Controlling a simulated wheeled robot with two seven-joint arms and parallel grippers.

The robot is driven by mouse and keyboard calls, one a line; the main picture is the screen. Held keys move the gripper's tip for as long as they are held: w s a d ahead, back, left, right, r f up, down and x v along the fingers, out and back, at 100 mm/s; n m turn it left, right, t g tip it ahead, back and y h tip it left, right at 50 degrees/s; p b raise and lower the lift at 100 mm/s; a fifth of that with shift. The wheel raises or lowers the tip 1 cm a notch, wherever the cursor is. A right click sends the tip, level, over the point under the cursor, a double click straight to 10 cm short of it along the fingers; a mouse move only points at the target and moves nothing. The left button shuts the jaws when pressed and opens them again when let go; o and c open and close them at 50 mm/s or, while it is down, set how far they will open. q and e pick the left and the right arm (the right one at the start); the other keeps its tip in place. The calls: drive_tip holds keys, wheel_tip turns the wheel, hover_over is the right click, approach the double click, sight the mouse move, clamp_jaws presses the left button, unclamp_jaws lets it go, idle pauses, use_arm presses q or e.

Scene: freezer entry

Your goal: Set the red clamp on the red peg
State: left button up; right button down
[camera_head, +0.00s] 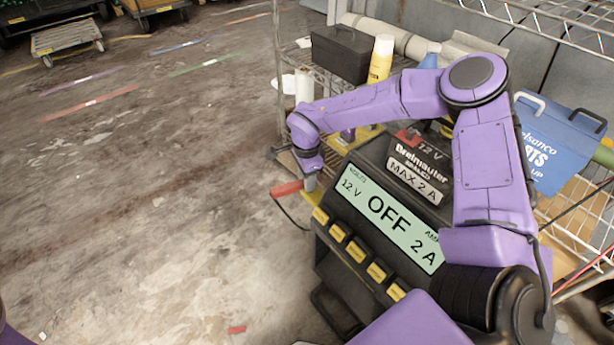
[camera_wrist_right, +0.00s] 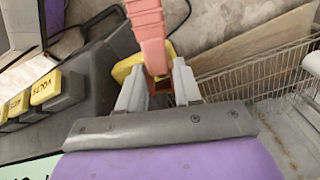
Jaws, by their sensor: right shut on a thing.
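The red clamp (camera_head: 287,189) sticks out to the left of my right gripper (camera_head: 309,182), beside the upper left corner of the battery charger (camera_head: 330,262). In the right wrist view the salmon-red clamp (camera_wrist_right: 148,35) is between the two grey fingers of my right gripper (camera_wrist_right: 158,88), which is shut on it. A dark cable hangs from the clamp. A small red part (camera_head: 406,135) shows on top of the charger near the "12 V" label; I cannot tell whether it is the red peg. My left gripper is out of view.
The charger's display (camera_head: 389,217) reads OFF, above a row of yellow buttons (camera_head: 357,251). The floor at left is open.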

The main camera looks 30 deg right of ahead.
drive_tip(key=shift+f, duration=0.85)
drive_tip(key=c, duration=0.7)
unclamp_jaws()
wheel_tip(320, 180, up, 11)
drive_tip(key=p, duration=0.3)
drive_tip(key=shift+f, duration=0.15)
drive_tip(key=shift+w, duration=0.1)
